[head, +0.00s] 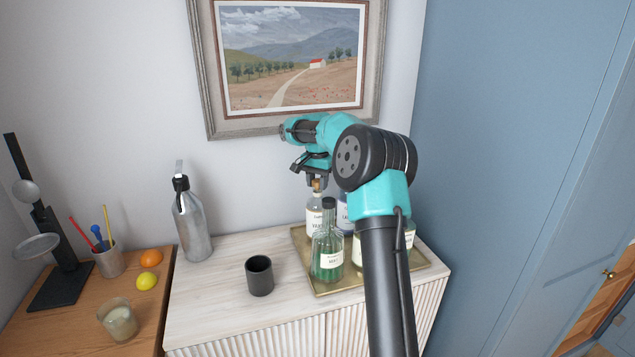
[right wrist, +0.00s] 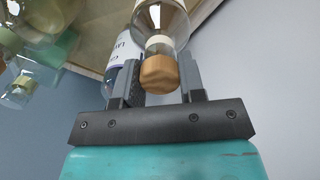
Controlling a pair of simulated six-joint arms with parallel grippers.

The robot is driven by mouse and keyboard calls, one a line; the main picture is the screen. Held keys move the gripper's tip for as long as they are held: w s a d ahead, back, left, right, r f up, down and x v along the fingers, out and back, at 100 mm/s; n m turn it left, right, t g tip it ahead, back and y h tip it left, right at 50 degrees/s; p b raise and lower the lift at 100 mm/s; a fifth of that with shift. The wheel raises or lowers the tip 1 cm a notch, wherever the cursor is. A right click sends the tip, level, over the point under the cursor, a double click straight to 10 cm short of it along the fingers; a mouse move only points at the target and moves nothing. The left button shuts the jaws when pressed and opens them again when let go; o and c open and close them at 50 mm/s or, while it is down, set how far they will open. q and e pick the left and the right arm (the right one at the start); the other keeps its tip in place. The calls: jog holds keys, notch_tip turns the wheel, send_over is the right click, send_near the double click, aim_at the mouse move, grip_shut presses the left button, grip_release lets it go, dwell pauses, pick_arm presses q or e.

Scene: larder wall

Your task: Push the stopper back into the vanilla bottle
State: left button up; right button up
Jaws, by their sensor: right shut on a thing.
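The vanilla bottle (head: 313,222), clear glass with a white label, stands upright at the back left of the brass tray (head: 312,283). Its label is only partly readable, and a green bottle in front covers part of it. My right gripper (head: 316,178) is above this bottle, shut on the wooden stopper (right wrist: 159,74). In the right wrist view the stopper is between the fingers and lined up with the bottle's neck (right wrist: 160,42). I cannot tell how deep it sits in the neck. My left gripper is not in view.
The green bottle (head: 328,250) with a dark cap stands close in front. More bottles (head: 344,214) stand to the right, partly behind my right arm. A dark cup (head: 259,276) and a metal bottle (head: 188,222) stand left of the tray. A framed picture (head: 205,70) hangs behind.

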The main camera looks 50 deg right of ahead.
jog(key=o, duration=1.4)
jog(key=shift+o, duration=0.2)
jog(key=shift+r, duration=0.1)
jog(key=shift+r, duration=3.45)
jog(key=shift+c, duration=0.2)
grip_shut()
jog(key=shift+f, duration=2.55)
